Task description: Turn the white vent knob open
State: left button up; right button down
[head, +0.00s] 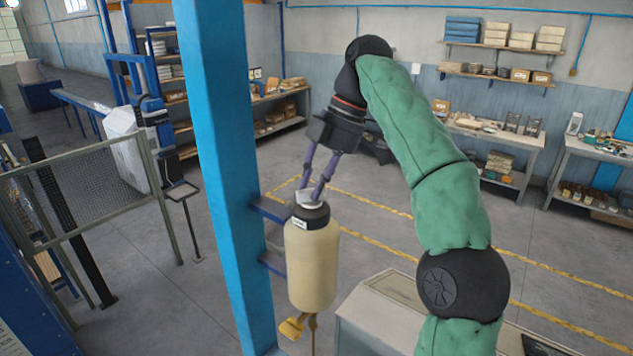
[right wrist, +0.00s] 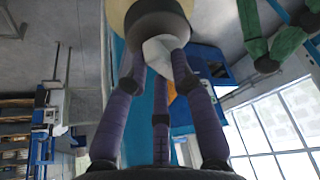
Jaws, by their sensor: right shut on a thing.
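The white vent knob (head: 309,200) sits on the black cap (head: 311,215) of a cream cylindrical canister (head: 311,265). My right gripper (head: 310,193) reaches down from above with its purple fingers shut on the knob. In the right wrist view, the pale knob (right wrist: 158,50) is between the dark fingertips of the gripper (right wrist: 160,75), with the black cap (right wrist: 157,20) beyond it. The fingers partly hide the knob, and I cannot tell its turn angle. My left gripper is not in view.
The canister is beside a blue post (head: 222,150), near blue brackets (head: 272,208). A yellow fitting (head: 292,327) hangs below it. A grey cabinet (head: 370,318) stands at lower right. Open floor lies behind, with shelves (head: 280,105) and workbenches (head: 500,140) farther back.

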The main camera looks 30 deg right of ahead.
jog(key=shift+r, duration=0.1)
jog(key=c, duration=1)
grip_release()
jog(key=shift+c, duration=0.2)
